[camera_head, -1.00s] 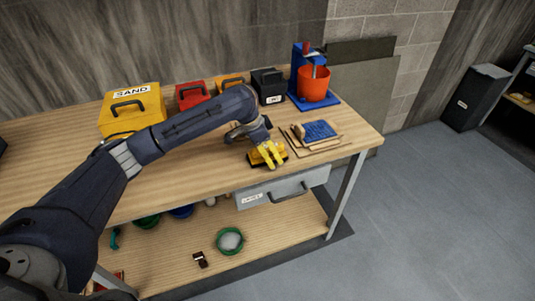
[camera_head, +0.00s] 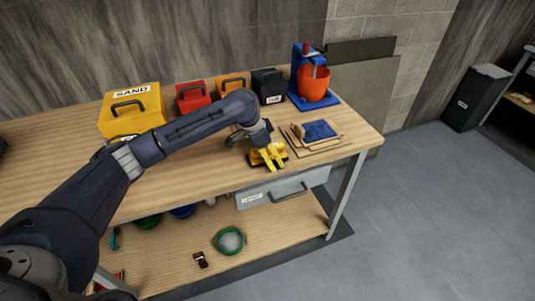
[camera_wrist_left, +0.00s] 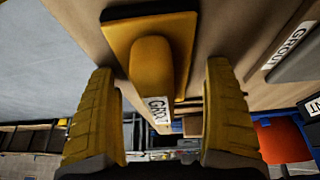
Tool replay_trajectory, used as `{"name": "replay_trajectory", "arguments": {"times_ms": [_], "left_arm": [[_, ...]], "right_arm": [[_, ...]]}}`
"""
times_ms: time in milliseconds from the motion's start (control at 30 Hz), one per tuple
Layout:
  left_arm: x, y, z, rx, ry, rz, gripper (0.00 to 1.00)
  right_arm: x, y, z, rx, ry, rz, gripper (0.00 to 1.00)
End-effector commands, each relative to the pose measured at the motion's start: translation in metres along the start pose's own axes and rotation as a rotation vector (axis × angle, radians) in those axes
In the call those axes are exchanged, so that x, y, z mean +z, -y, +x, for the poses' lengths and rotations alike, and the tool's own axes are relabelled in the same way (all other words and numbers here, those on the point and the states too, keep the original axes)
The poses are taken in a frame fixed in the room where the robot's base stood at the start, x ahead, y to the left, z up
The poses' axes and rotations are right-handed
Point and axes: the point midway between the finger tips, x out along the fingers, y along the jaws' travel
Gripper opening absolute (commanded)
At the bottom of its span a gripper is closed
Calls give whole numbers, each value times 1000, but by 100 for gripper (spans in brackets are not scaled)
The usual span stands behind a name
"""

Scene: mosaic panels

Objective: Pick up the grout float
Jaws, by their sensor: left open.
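The grout float (camera_head: 254,162) lies on the workbench near its front edge, partly hidden by my left gripper (camera_head: 270,156) in the head view. In the left wrist view the float (camera_wrist_left: 152,68) shows a yellow plate, a thick rounded yellow handle and a white label reading GROUT. My left gripper (camera_wrist_left: 160,85) is open, its two yellow fingers apart on either side of the handle, with visible gaps. I cannot tell the exact height of the fingers over the bench. My right gripper is not in view.
A blue mosaic panel (camera_head: 320,131) on a board lies right of the float. Yellow SAND (camera_head: 132,112), red (camera_head: 193,96) and black (camera_head: 268,86) boxes and a blue stand with an orange bucket (camera_head: 313,84) line the back. A grey drawer (camera_head: 283,188) hangs below the bench top.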

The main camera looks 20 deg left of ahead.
Motion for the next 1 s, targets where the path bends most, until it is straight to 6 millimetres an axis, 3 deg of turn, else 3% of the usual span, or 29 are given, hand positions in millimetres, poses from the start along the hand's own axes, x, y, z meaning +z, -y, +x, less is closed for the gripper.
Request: {"name": "replay_trajectory", "arguments": {"times_ms": [67,600,1000], "left_arm": [[0,0,0,0,0,0,85],[2,0,2,1,4,0,24],[2,-1,1,3,6,-1,23]], "right_arm": [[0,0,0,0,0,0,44],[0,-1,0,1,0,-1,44],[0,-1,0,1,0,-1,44]]}}
